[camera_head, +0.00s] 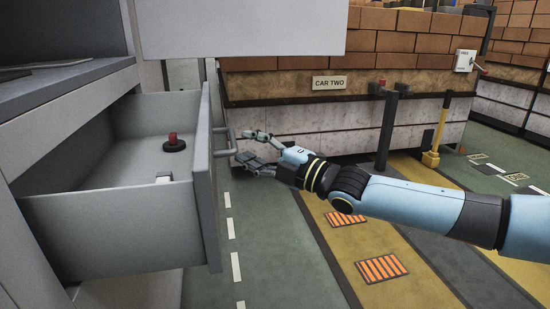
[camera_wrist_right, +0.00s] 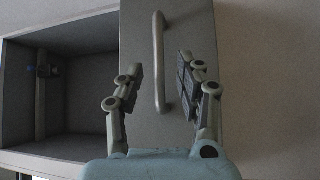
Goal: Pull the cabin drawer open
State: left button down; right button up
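The grey cabin drawer (camera_head: 110,225) stands well out of the cabinet, its inside open to view. Its front panel (camera_head: 206,190) carries a grey bar handle (camera_head: 222,150). My right gripper (camera_head: 248,147) is just to the right of the handle, fingers spread and pointing at it. In the right wrist view the handle (camera_wrist_right: 159,60) shows upright between the two parted fingers of my right gripper (camera_wrist_right: 158,78), with gaps on both sides. The fingers do not visibly grip it. My left gripper is not in view.
A small black item with a red top (camera_head: 174,143) and a small white piece (camera_head: 163,179) lie in the drawer. A dark post (camera_head: 388,125) and a yellow post (camera_head: 435,140) stand before a brick-loaded car (camera_head: 345,140). Green floor beside the drawer is clear.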

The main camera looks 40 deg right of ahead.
jog(key=v, duration=0.6)
jog(key=shift+s, duration=0.15)
